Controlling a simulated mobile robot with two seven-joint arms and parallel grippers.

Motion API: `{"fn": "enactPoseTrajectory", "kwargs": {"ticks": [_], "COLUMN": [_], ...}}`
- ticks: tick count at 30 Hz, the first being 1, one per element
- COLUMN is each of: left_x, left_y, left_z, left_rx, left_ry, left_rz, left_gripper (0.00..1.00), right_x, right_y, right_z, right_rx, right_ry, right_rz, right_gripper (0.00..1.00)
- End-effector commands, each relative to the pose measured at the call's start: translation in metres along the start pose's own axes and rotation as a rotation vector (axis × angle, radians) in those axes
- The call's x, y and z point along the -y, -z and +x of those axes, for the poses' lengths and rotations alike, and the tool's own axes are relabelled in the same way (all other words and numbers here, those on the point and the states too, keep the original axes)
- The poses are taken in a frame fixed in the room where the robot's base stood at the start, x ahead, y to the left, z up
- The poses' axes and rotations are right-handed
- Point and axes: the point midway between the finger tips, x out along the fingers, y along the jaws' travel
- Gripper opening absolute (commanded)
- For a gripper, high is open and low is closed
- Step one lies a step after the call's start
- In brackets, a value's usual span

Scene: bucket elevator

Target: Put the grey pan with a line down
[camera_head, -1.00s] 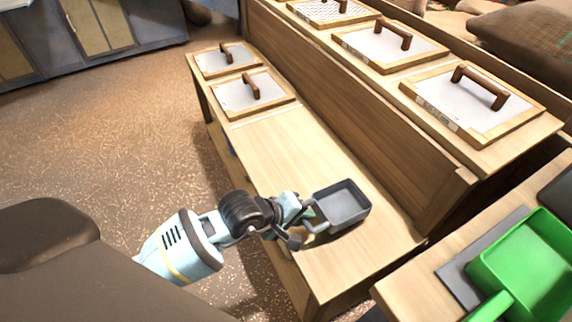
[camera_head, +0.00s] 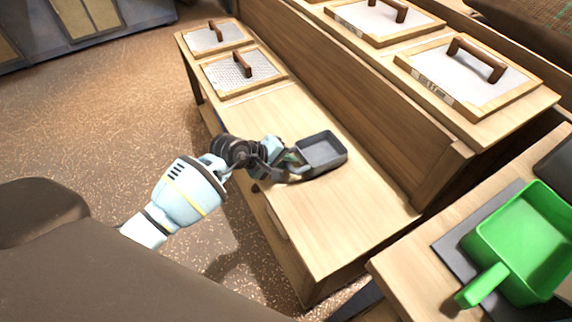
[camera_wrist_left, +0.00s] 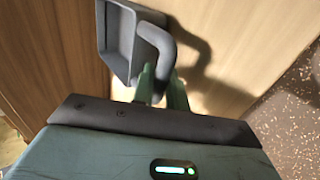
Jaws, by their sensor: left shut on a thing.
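The grey pan (camera_head: 322,152) is a small open square pan over the light wooden bench, near its raised back board. My left gripper (camera_head: 290,163) is shut on its handle, at the pan's lower left. In the left wrist view the pan (camera_wrist_left: 118,42) is at the upper left and its curved handle (camera_wrist_left: 165,45) runs down to the fingers (camera_wrist_left: 160,88). A shadow lies on the wood beside the handle. I cannot tell whether the pan touches the bench, and no line shows on it. My right gripper is not in view.
Framed panels with brown handles stand at the bench's far end (camera_head: 242,68) and on the higher shelf (camera_head: 468,75). A green pan (camera_head: 525,245) lies on a dark mat at the right. The bench's near end (camera_head: 330,235) is clear.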

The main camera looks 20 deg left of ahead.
Motion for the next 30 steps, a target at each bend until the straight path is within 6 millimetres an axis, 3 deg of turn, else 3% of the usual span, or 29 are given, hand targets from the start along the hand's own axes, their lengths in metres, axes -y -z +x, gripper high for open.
{"fn": "enactPoseTrajectory", "kwargs": {"ticks": [3, 11, 12, 17, 26, 30], "left_x": [0.01, 0.013, 0.014, 0.014, 0.013, 0.013], "left_y": [0.0, 0.0, 0.0, 0.0, 0.001, 0.002], "left_z": [0.01, 0.012, 0.013, 0.012, 0.011, 0.001], "left_rx": [0.0, -0.001, -0.001, -0.001, -0.002, -0.004], "left_ry": [-0.002, -0.001, 0.001, 0.0, -0.001, -0.001], "left_rz": [-0.002, 0.001, 0.001, 0.001, 0.001, 0.003], "left_gripper": [0.0, 0.0, 0.17, 0.36, 0.36, 0.36], "right_x": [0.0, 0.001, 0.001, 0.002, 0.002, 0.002], "right_y": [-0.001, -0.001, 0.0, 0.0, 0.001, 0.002], "right_z": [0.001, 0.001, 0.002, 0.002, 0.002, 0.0], "right_rx": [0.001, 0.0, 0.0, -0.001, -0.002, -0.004], "right_ry": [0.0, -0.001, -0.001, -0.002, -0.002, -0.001], "right_rz": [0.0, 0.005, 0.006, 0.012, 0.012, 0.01], "right_gripper": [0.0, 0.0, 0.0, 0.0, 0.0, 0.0]}}
